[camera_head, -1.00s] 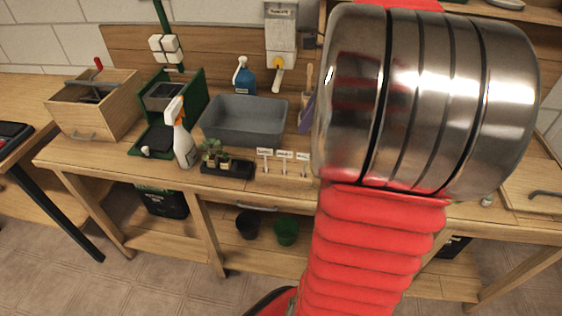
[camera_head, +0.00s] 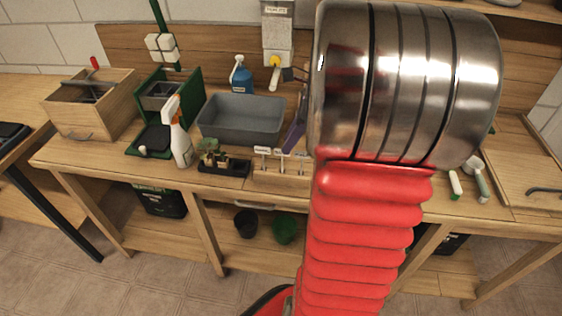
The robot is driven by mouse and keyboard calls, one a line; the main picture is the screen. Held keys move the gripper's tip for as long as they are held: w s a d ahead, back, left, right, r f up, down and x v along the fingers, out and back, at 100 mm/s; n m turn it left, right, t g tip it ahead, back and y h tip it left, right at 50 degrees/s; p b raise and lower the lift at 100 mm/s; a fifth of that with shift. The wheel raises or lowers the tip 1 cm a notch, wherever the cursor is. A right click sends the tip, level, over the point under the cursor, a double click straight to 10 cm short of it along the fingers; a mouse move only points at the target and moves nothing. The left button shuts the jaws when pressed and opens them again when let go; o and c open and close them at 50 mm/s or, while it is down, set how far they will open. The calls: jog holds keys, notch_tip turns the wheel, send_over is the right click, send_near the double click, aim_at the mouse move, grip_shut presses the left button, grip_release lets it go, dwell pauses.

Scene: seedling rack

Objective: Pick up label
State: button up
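Several small white labels on thin stakes stand upright in a row at the front of the workbench. The left label (camera_head: 262,150), the middle label (camera_head: 281,153) and the right label (camera_head: 302,156) show just left of my red and metal arm. They stand in a light wooden holder (camera_head: 280,180). Their writing is too small to read. My arm fills the right middle of the view, and I cannot make out my gripper's fingers.
A black tray with small seedlings (camera_head: 224,166) sits left of the labels. A white spray bottle (camera_head: 180,140), a grey tub (camera_head: 242,118) and a purple tool (camera_head: 296,126) stand nearby. A white-handled brush (camera_head: 477,180) lies on the right. The bench front edge is close to the labels.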

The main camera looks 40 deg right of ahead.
send_over(282, 165)
jog(key=shift+d+f, duration=0.15)
jog(key=shift+f, duration=2.25)
jog(key=shift+c, duration=0.4)
grip_shut()
